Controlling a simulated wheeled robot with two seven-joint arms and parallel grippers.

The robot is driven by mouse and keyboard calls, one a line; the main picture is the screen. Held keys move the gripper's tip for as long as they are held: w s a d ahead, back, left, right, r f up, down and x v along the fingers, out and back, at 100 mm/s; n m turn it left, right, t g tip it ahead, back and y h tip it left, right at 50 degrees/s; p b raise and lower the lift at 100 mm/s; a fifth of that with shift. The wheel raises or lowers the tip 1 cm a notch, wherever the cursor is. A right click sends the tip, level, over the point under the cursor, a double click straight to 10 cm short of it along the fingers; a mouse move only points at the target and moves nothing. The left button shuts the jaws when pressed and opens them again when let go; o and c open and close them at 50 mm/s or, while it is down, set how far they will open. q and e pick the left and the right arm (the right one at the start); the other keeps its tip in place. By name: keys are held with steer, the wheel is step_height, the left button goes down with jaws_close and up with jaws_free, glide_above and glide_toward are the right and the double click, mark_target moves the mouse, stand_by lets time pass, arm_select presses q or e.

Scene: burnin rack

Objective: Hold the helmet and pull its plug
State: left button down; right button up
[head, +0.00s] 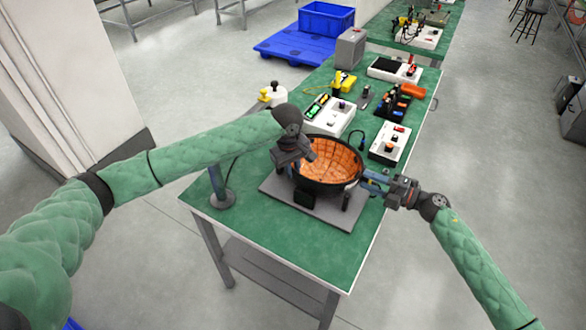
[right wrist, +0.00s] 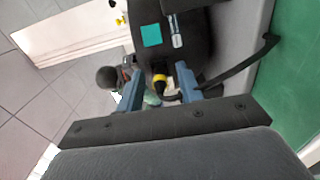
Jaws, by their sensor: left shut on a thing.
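The helmet (head: 328,180) lies bowl-up on a grey plate on the green table, its orange lining showing. My left gripper (head: 302,165) is shut on its left rim. My right gripper (head: 368,181) is at the helmet's right side, its blue fingers apart. In the right wrist view the helmet's dark shell (right wrist: 188,50) carries a teal patch and a small metal-coloured part. A plug with a yellow ring (right wrist: 160,80) sits at the shell between the open fingers of the right gripper (right wrist: 158,85), with a gap on each side. A dark cable runs beside it.
The grey plate (head: 275,190) lies near the table's front end. White boxes (head: 388,145), tools and an orange-handled item (head: 411,91) crowd the table behind. A round-based stand (head: 221,198) is at the left edge. The front strip of the green table (head: 310,255) is clear.

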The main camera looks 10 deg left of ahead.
stand_by(0.3)
jaws_close()
arm_select(q)
steer(key=shift+f, duration=0.1)
arm_select(e)
steer(key=shift+d, duration=0.15)
steer(key=shift+v, duration=2.8)
arm_select(q)
steer(key=c, duration=1.3)
jaws_free()
